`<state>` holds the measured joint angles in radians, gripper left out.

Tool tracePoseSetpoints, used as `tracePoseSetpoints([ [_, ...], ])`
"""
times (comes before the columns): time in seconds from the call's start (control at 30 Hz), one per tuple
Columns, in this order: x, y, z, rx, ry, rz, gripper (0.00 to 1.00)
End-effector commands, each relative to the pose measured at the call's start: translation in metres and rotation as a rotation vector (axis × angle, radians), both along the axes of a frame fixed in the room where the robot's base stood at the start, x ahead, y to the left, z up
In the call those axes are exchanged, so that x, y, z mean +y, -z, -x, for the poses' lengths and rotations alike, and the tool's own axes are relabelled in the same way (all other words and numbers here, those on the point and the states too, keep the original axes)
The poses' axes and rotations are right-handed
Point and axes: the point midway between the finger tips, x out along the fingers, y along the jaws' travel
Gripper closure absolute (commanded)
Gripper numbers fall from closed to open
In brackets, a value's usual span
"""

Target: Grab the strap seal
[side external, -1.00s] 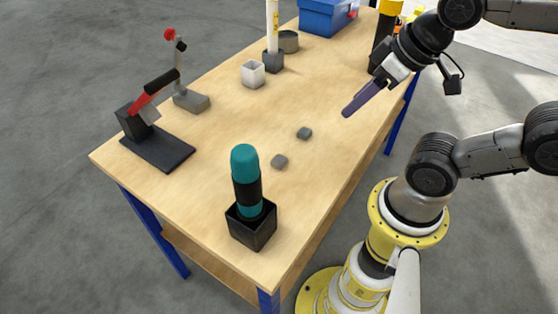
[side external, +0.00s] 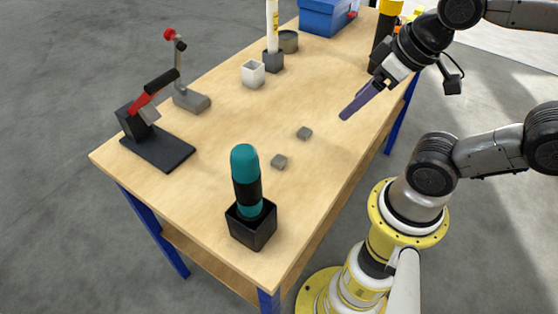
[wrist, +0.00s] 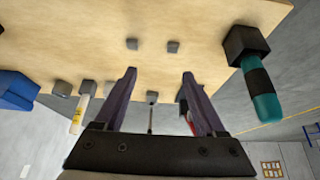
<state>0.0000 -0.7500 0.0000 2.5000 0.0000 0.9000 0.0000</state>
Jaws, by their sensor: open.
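No thing here is clearly marked as the strap seal. Two small grey blocks lie apart on the bare table, the nearer (side external: 279,162) and the farther (side external: 304,133); they may be seals, but I cannot tell. In the wrist view both blocks, left (wrist: 132,44) and right (wrist: 172,46), show beyond my fingertips. My gripper (side external: 344,116) is high over the table's right side, pointing down-left, to the right of the blocks. In the wrist view my gripper (wrist: 158,74) has its two purple fingers wide apart, with nothing between them.
A teal-and-black tool (side external: 246,175) stands in a black holder (side external: 252,232) at the near end. A red-handled clamp (side external: 150,140) and a grey stand (side external: 192,103) are at left.

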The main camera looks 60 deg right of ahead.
Motion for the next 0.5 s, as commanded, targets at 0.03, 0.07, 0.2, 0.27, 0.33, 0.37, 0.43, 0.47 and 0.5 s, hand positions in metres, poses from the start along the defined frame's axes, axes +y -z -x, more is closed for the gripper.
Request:
tracePoseSetpoints([
  [0.03, 0.0, 0.0, 0.0, 0.0, 0.0, 0.0, 0.28],
  [0.07, 0.0, 0.0, 0.0, 0.0, 0.003, -0.001, 0.28],
  [0.2, 0.001, 0.0, 0.001, 0.007, 0.066, -0.04, 0.28],
  [0.27, 0.004, -0.003, 0.001, 0.008, 0.126, -0.086, 0.28],
  [0.33, 0.009, -0.01, -0.003, 0.015, 0.217, -0.159, 0.28],
  [0.37, 0.011, -0.012, -0.006, 0.028, 0.264, -0.196, 0.28],
  [0.43, 0.016, -0.015, -0.016, 0.076, 0.389, -0.281, 0.28],
  [0.47, 0.018, -0.017, -0.021, 0.1, 0.447, -0.319, 0.28],
  [0.5, 0.02, -0.017, -0.029, 0.138, 0.53, -0.368, 0.28],
])
